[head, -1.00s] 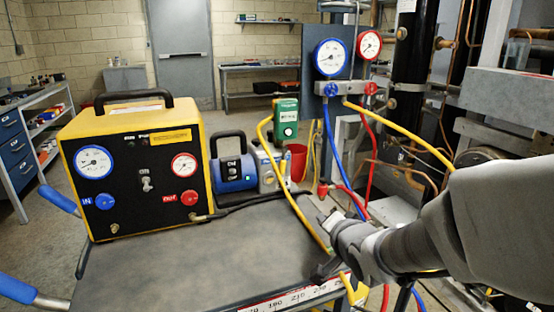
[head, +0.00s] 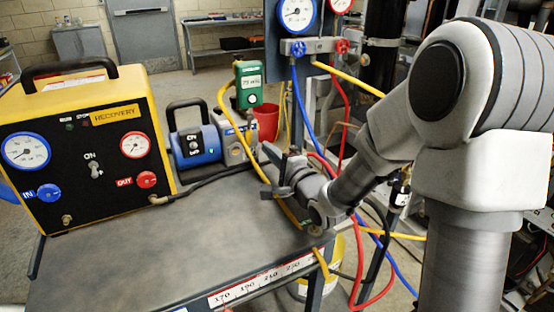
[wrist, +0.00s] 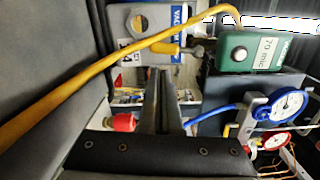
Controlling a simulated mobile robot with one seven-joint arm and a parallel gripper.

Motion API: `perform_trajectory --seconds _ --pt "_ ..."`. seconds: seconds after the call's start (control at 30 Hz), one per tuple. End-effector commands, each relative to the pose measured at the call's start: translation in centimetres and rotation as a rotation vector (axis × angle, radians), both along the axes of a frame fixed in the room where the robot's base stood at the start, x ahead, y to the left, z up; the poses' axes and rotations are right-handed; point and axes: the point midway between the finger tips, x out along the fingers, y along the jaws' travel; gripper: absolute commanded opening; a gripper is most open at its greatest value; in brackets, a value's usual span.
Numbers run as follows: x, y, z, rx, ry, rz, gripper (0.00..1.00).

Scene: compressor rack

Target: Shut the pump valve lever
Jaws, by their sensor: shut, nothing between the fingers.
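The blue and grey vacuum pump (head: 205,142) stands at the back of the bench top, its grey end at the right. In the wrist view its grey labelled body (wrist: 150,20) fills the top middle. A short yellow lever (wrist: 164,47), which looks like the valve lever, lies sideways in front of it, close to a metal fitting (wrist: 196,52). I cannot make the lever out in the head view. My gripper (head: 268,152) is shut and empty, to the right of the pump. Its fingers (wrist: 160,72) point toward the lever; I cannot tell whether they touch it.
A yellow hose (wrist: 90,80) crosses the wrist view near my fingers. A green gauge box (head: 248,85) stands above and right of the pump. The yellow recovery machine (head: 80,150) stands at the left. Blue and red hoses hang behind my arm. The front bench top (head: 200,240) is clear.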

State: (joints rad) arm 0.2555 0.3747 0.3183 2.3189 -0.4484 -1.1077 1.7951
Motion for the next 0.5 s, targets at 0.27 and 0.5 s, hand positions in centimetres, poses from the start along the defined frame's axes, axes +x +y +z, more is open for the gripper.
perform_trajectory --seconds 0.27,0.5 --pt "3.3 1.6 -0.1 0.0 0.0 0.001 0.0" --pt "3.8 1.8 0.0 -0.001 0.0 0.0 0.0"
